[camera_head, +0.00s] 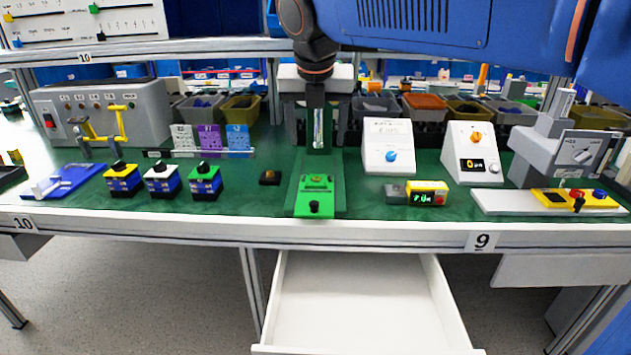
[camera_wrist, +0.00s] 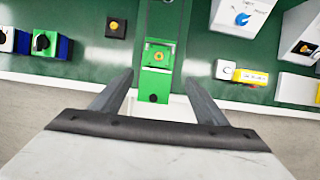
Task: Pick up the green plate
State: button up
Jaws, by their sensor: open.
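The green plate (camera_head: 315,190) lies near the front edge of the bench, at the lower end of a long darker green strip. It carries a round orange-brown piece and a black knob at its front end. In the wrist view the green plate (camera_wrist: 150,83) shows in the middle, between and beyond my two dark fingers. My gripper (camera_wrist: 158,76) is open, with its fingers spread wider than the plate and nothing held. From these views I cannot tell how high the fingertips are above the plate.
Left of the plate are a small black box (camera_head: 270,177) and several switch blocks (camera_head: 204,182). Right are a grey and yellow display unit (camera_head: 427,193) and white dial boxes (camera_head: 388,150). A white drawer (camera_head: 360,300) stands open below the bench. Bins line the back.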

send_near(317, 178)
jog(key=f, duration=0.2)
jog(key=shift+w+d+f, duration=0.2)
jog(key=shift+w+f, duration=0.05)
jog(key=shift+f, duration=0.15)
jog(key=shift+w+a+x, duration=0.1)
jog(key=shift+x, duration=1.25)
jog(key=shift+w+a+x, duration=0.1)
jog(key=shift+x, duration=1.2)
jog(key=shift+r, duration=0.15)
jog(key=c, duration=1.2)
